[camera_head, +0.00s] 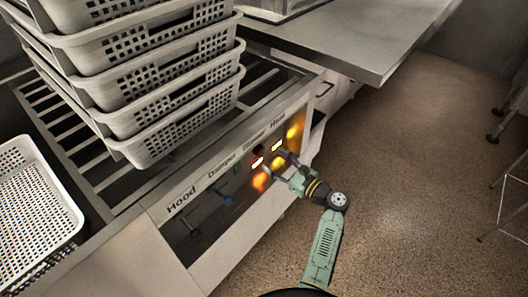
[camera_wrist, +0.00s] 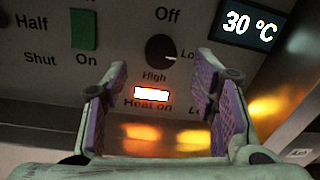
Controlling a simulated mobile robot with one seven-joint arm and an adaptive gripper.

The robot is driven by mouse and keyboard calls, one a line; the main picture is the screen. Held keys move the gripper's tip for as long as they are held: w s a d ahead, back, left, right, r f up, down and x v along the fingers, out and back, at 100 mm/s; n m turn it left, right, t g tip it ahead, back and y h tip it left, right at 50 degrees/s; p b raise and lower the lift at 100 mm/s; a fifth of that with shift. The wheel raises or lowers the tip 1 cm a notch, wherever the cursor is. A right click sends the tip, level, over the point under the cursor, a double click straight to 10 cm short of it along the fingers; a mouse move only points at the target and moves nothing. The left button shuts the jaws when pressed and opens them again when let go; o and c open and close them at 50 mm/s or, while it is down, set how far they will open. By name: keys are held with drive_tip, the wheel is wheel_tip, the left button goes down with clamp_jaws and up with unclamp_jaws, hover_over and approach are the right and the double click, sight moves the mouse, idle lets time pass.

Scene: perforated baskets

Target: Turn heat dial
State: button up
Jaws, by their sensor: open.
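The heat dial (camera_wrist: 159,50) is a small round black knob on the control panel in the wrist view, with Off above it, Low to its right and High below. A light mark on the knob appears to point towards Low, to the lower right. My gripper (camera_wrist: 159,85) is open, with purple-padded fingers left and right of the lit "Heat on" lamp (camera_wrist: 151,93), below the dial. Nothing is between the fingers, and I see no contact with the dial. In the head view my gripper (camera_head: 272,162) is at the panel under the Heat label; the dial cannot be made out there.
A display (camera_wrist: 249,24) reads 30 °C, right of the dial. A green switch (camera_wrist: 84,30) is to its left. Stacked perforated baskets (camera_head: 170,142) stand on the slatted top behind the panel (camera_head: 180,240). Another basket (camera_head: 70,218) is at left. Floor at right is open.

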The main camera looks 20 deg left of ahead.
sight(262, 152)
drive_tip(key=x, duration=0.5)
drive_tip(key=shift+w+a+p, duration=0.1)
drive_tip(key=shift+w+p, duration=0.05)
drive_tip(key=shift+p, duration=0.15)
drive_tip(key=shift+c, duration=0.5)
drive_tip(key=c, duration=1.1)
